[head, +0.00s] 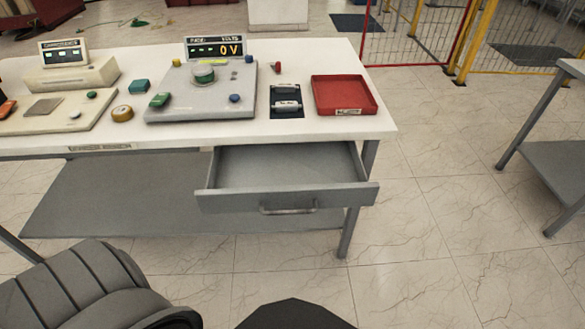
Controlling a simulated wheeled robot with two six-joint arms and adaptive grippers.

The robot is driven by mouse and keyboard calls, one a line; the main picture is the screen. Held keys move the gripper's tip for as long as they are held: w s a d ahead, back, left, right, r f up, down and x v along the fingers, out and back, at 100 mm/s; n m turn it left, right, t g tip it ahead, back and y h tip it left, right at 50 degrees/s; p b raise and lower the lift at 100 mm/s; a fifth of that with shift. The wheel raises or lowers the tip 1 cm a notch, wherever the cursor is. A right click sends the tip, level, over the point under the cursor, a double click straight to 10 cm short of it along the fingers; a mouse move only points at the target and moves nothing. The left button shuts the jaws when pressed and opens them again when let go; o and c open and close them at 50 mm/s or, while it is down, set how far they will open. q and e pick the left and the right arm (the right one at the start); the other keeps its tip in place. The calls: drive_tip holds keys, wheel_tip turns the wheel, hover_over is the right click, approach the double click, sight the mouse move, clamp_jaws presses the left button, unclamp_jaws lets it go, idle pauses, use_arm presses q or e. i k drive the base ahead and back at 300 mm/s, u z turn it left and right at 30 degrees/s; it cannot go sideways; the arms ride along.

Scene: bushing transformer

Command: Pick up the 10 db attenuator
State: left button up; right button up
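Two small grey cylindrical parts lie on a black mat (272,114) on the white workbench, left of the red tray. One cylinder (286,89) lies at the back of the mat and the other (287,106) at the front. Both have pale labels too small to read, so I cannot tell which is the 10 dB attenuator. Neither of my grippers is in view.
A red tray (343,110) stands on the workbench (350,52). A grey test unit (155,113) with a display reading 0 V (215,48) stands left of the mat. An open, empty drawer (290,167) juts out below.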

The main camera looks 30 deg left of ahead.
sight(291, 106)
drive_tip(key=z, duration=0.6)
drive_tip(key=i, duration=2.35)
drive_tip(key=u, duration=1.8)
